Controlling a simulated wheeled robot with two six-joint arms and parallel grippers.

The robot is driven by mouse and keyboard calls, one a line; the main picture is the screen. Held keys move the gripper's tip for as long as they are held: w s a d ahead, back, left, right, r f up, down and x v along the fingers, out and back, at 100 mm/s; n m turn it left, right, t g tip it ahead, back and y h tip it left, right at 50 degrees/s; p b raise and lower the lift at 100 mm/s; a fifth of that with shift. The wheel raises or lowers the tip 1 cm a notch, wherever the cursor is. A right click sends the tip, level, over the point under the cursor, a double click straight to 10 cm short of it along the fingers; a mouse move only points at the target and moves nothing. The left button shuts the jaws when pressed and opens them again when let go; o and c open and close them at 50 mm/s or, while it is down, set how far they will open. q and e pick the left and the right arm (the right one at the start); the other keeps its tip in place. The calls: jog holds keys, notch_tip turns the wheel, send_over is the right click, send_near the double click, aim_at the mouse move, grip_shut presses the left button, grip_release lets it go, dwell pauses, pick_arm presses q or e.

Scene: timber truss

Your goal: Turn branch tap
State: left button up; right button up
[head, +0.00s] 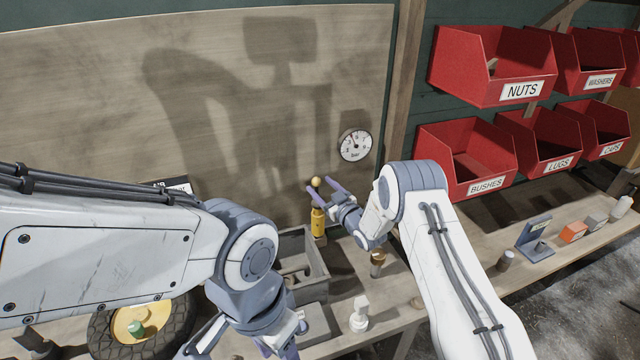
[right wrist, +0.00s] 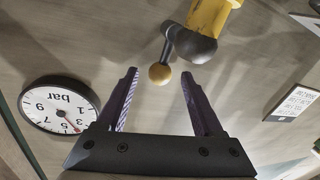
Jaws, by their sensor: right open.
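The branch tap (head: 318,222) has a yellow body and stands upright on the bench by the backboard. A short dark lever with a small tan ball knob (head: 316,182) sits at its top. In the right wrist view the ball knob (right wrist: 160,74) and the yellow body (right wrist: 208,16) with its dark cap both show. My right gripper (head: 322,186) is open, its purple fingertips either side of the ball knob, with a gap on both sides. I cannot tell how far the ball lies between them in depth. My left gripper (head: 279,349) hangs at the bottom edge, its fingers partly cut off.
A round bar gauge (head: 355,145) is on the backboard right of the tap; it also shows in the wrist view (right wrist: 58,106). A grey open box (head: 312,262) stands just in front of the tap. A brass fitting (head: 377,262) stands nearby. Red bins (head: 492,84) hang at right.

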jog(key=shift+w+a, duration=0.2)
jog(key=shift+w, duration=0.2)
grip_shut()
dwell(1.3)
